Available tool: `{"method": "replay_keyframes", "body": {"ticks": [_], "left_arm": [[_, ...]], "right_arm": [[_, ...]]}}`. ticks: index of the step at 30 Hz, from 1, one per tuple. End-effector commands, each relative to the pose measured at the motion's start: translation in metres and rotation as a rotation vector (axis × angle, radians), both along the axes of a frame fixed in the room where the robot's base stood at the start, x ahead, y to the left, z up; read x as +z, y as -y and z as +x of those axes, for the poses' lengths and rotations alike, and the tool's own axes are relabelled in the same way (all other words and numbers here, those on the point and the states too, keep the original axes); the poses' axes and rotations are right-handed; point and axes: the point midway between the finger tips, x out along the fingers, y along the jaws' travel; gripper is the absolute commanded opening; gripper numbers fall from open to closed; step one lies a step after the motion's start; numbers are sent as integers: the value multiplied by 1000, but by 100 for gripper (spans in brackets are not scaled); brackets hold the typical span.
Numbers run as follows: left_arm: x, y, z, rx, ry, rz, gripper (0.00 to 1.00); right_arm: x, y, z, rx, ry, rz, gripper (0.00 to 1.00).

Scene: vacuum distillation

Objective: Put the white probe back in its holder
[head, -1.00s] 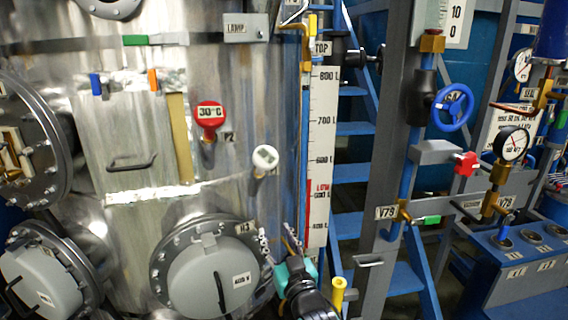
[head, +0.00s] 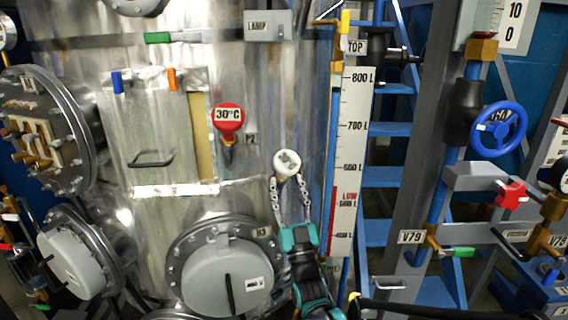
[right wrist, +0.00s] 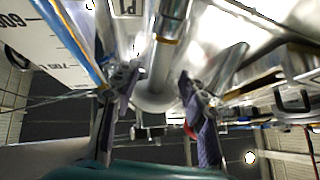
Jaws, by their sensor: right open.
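The white probe (head: 288,163) has a round white head and projects from the shiny steel tank, right of the red 30°C dial. I cannot tell how deep its stem sits, and the holder is not clearly visible. My right gripper (head: 288,184) is open just below and in front of the probe, one finger to each side of its head. In the right wrist view, the pale rounded end of a cylinder, likely the probe (right wrist: 155,102), shows between the open fingers (right wrist: 157,75). No contact is visible. My left gripper is not in view.
The red dial (head: 228,117) sticks out left of the probe. A level scale (head: 352,125) stands to the right. The round hatch (head: 226,278) bulges below. A blue valve wheel (head: 499,129) and red knob (head: 510,194) are further right.

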Motion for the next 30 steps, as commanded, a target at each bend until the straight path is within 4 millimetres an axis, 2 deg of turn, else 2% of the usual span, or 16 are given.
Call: {"method": "replay_keyframes", "body": {"ticks": [3, 9, 19, 29, 30], "left_arm": [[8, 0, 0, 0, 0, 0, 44], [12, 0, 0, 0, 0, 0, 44], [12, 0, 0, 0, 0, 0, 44], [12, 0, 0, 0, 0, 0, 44], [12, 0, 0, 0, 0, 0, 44]], "right_arm": [[11, -3, 11, 0, 0, 0, 43], [18, -5, 21, 0, -1, 0, 43], [19, -6, 23, 0, -1, 0, 43], [19, -6, 22, 0, -1, 0, 1], [19, -6, 22, 0, -1, 0, 0]]}}
